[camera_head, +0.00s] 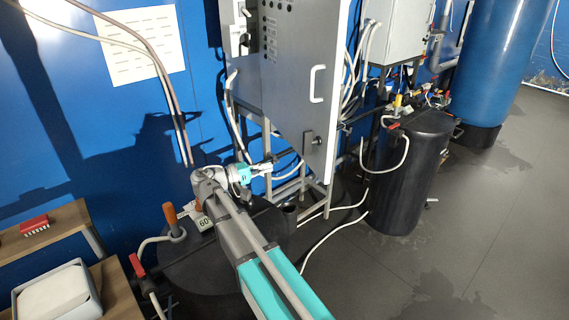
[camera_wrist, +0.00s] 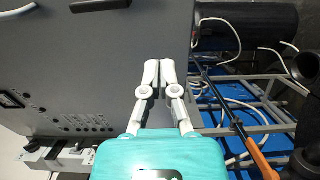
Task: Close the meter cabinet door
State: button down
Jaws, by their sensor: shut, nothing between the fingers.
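In the wrist view the grey door (camera_wrist: 90,65) fills the left half, with a dark handle at the top edge. My gripper (camera_head: 268,167) is near the door's lower edge. In the wrist view my gripper (camera_wrist: 160,68) is shut and empty, its fingertips over the panel close to its right-hand edge. Contact with the door cannot be told.
A black tank (camera_head: 405,175) stands right of the cabinet, with a blue column (camera_head: 495,60) behind. A wide dark tank (camera_head: 195,265) lies under my arm. Hoses and a metal stand (camera_head: 322,195) are below the cabinet. Wooden benches (camera_head: 45,235) are at left. Floor at right is clear.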

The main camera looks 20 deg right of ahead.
aim_at(313, 157)
jog(key=d, duration=1.3)
jog(key=shift+w+d, duration=0.25)
jog(key=shift+d, duration=0.1)
jog(key=shift+d, duration=0.15)
